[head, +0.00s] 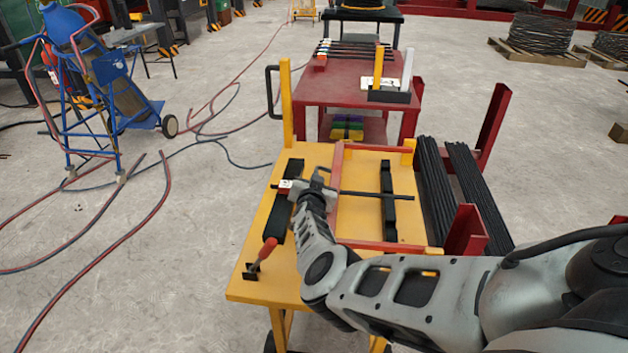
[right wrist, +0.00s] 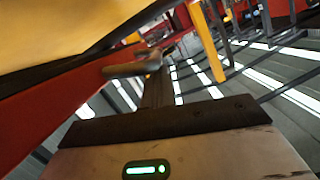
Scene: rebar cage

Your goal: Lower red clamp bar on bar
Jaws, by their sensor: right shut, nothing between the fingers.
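A dark bar (head: 360,193) lies across two black supports on the yellow table (head: 350,225). The left support (head: 277,222) carries a small white block; the right support (head: 388,222) is bare. A red-handled lever (head: 268,250) tilts up from a small black base at the table's near left. A thin red bar (head: 337,163) stands near the middle of the table; I cannot tell which red part is the clamp bar. My right gripper (head: 320,178) is over the bar's left part, shut and empty; its tips (right wrist: 157,88) show in the right wrist view. My left gripper is out of view.
A red strip (head: 385,247) runs along the table's near side. A yellow post (head: 285,105) stands at its far left corner. Long black bars (head: 450,190) lie in a red rack at right. A red table (head: 345,90) stands behind.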

